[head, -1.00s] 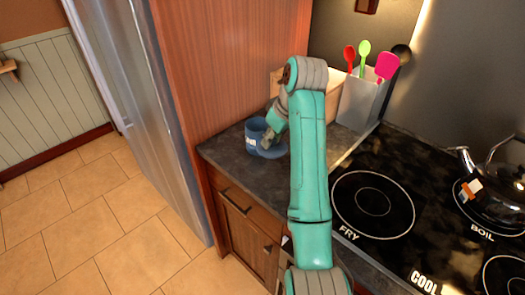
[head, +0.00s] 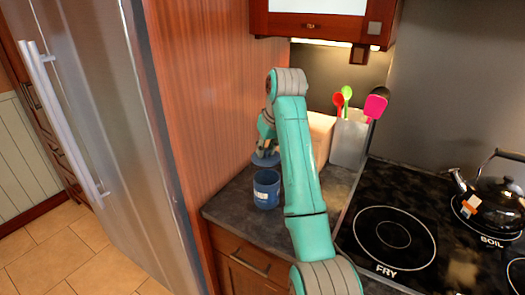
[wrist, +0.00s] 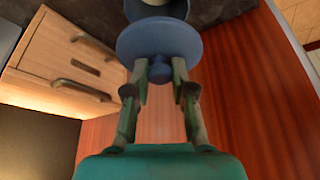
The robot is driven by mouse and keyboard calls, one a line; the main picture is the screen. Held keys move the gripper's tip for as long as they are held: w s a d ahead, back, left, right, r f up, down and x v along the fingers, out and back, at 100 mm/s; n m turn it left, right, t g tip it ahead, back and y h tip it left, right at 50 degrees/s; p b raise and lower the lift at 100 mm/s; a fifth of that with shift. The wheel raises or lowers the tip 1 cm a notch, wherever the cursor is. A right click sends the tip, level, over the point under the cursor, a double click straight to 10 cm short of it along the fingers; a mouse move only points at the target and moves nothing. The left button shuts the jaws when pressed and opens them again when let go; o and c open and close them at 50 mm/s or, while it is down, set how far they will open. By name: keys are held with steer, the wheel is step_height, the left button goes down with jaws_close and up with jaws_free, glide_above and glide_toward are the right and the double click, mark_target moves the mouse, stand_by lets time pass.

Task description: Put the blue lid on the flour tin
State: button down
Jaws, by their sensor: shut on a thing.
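The flour tin (head: 266,190) is a blue can with a small white label, upright on the dark counter near the wooden side panel. My gripper (head: 266,147) is above it, shut on the knob of the round blue lid (head: 265,161). In the head view the lid is held clear of the counter, just above and slightly behind the tin's rim. In the wrist view the lid (wrist: 160,38) hangs from my fingertips (wrist: 160,70) by its knob and hides much of the tin (wrist: 185,14). The exact gap between lid and rim is unclear.
A light wooden box (head: 320,135) and a grey utensil holder (head: 348,142) stand behind my arm. The tall wooden panel (head: 205,100) closes off the left. The stove (head: 395,235) with a kettle (head: 494,200) is to the right. Bare counter (head: 235,205) lies around the tin.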

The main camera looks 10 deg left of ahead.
steer(key=shift+f, duration=0.1)
steer(key=shift+d+f, duration=0.15)
steer(key=shift+f, duration=2.65)
steer(key=shift+f, duration=0.45)
stand_by(0.6)
steer(key=c, duration=0.9)
jaws_free()
steer(key=shift+o, duration=0.3)
steer(key=o, duration=0.4)
steer(key=shift+r, duration=3.5)
